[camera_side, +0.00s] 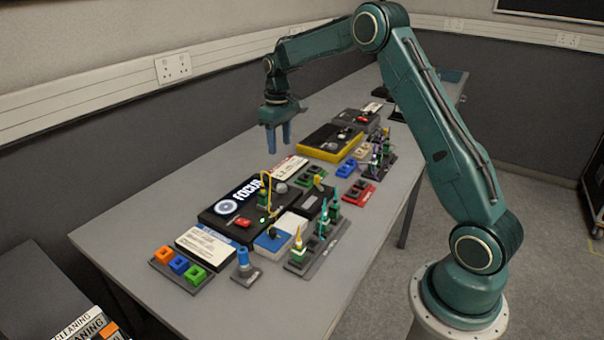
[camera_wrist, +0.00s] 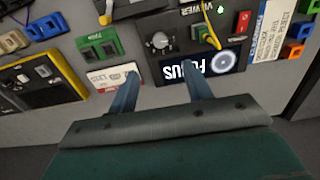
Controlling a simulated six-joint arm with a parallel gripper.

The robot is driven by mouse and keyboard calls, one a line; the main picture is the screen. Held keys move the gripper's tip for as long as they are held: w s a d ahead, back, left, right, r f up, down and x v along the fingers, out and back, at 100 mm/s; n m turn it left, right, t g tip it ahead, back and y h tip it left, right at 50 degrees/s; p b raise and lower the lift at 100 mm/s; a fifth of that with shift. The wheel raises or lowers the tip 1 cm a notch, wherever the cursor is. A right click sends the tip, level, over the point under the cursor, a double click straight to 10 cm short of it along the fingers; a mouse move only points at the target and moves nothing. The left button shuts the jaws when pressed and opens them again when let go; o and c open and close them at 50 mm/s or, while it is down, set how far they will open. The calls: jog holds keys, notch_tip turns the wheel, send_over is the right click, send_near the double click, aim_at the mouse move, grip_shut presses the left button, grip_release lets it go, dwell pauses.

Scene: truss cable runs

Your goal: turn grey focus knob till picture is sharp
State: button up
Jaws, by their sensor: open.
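The black viewer box (camera_side: 210,219) sits on the table with a lit screen (camera_side: 238,200) reading FOCUS beside a ring pattern. The word is readable, but I cannot tell how sharp the picture is. The grey focus knob (camera_side: 281,187) is on the box's right end in the side view; in the wrist view the knob (camera_wrist: 160,41) lies just beyond my fingertips, with the upside-down screen (camera_wrist: 208,68) to its right. My gripper (camera_side: 278,137) points down above the table's back edge, its blue fingers apart and empty. In the wrist view my gripper (camera_wrist: 160,75) is clear of the knob.
A red switch (camera_side: 243,222) and a yellow cable (camera_side: 268,180) are on the viewer box; the cable arches up near the knob. A yellow-edged black box (camera_side: 331,142), a white card (camera_side: 290,168) and several coloured connector blocks crowd around.

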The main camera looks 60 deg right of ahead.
aim_at(282, 185)
notch_tip(282, 185, down, 14)
jog(key=shift+r, duration=0.1)
dwell(0.7)
jog(key=c, duration=1)
